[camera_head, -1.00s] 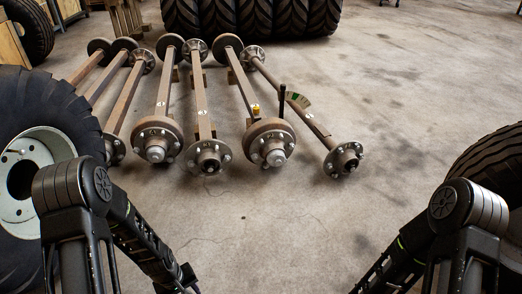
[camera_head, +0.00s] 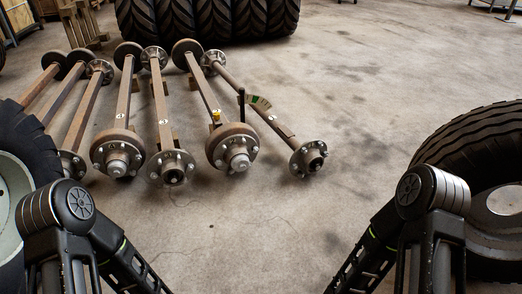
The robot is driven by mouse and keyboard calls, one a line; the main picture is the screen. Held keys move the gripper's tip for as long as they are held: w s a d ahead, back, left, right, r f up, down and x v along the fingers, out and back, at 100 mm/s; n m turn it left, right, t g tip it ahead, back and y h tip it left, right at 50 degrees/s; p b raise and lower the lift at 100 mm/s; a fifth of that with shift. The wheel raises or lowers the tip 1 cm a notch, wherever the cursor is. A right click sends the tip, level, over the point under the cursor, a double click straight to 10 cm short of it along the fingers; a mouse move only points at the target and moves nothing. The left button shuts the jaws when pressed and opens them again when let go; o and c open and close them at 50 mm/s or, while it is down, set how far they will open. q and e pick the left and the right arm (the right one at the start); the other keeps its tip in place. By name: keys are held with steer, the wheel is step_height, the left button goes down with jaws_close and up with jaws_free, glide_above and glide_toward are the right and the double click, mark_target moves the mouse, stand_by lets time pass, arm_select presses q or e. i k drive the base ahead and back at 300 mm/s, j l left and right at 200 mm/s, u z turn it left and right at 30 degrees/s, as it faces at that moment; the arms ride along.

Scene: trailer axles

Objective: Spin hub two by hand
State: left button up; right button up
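Several trailer axles lie side by side on the concrete floor ahead of me, with hubs at their near ends. The near hubs include a drum hub (camera_head: 118,153), a flanged hub (camera_head: 172,167), a larger drum hub (camera_head: 233,148) and a flanged hub at the right (camera_head: 309,158). One more hub (camera_head: 72,163) at the left is partly hidden by a tyre. I cannot make out which is hub two. Both my arms reach down at the bottom of the view, well short of the hubs. Both grippers are below the frame.
A wheel (camera_head: 22,165) stands close at the left and a large tyre (camera_head: 480,150) lies close at the right. A row of big tyres (camera_head: 205,18) stands behind the axles. The floor between is clear.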

mark_target(232, 148)
steer(key=i+l, duration=0.35)
steer(key=i, duration=0.2)
steer(key=i+l, duration=0.35)
steer(key=i, duration=0.25)
steer(key=i+j, duration=0.4)
steer(key=j, duration=0.2)
steer(key=i+j+u, duration=0.15)
steer(key=i+j, duration=0.25)
steer(key=j, duration=0.55)
steer(key=i, duration=0.05)
